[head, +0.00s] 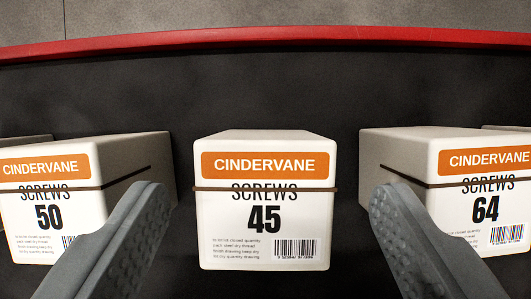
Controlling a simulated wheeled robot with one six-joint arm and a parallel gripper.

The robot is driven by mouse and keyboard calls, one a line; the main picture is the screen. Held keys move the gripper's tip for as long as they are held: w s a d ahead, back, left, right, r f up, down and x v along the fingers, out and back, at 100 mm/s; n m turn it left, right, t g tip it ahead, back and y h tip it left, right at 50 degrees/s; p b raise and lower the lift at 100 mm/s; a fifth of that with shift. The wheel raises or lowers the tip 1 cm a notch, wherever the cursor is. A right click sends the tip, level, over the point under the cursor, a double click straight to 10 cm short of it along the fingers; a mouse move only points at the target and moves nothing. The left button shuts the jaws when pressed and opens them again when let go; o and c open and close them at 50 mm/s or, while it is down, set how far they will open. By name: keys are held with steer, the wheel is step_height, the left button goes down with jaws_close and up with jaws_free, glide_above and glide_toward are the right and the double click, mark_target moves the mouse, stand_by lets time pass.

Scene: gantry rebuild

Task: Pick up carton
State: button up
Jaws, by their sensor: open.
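A white carton (264,258) with an orange CINDERVANE label, "SCREWS" and the number 45 stands upright in the middle of the head view. A thin dark band runs around it. Two similar cartons flank it: the 50 carton (22,222) at the left and the 64 carton (478,208) at the right. My gripper (264,210) is open and empty. Its two grey fingers reach in from the lower left and lower right, with the 45 carton seen between the tips. I see no finger touching it. The fingers cover parts of the outer cartons.
The cartons stand on a dark surface (265,90) with a raised red edge (290,37) at the back. Gaps separate the middle carton from both neighbours. More cartons show partly at the far left (25,142) and far right (505,127). Grey floor lies beyond.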

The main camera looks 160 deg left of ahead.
mark_target(263, 218)
steer(key=shift+x, duration=2.4)
steer(key=shift+a, duration=0.15)
steer(key=c, duration=1.1)
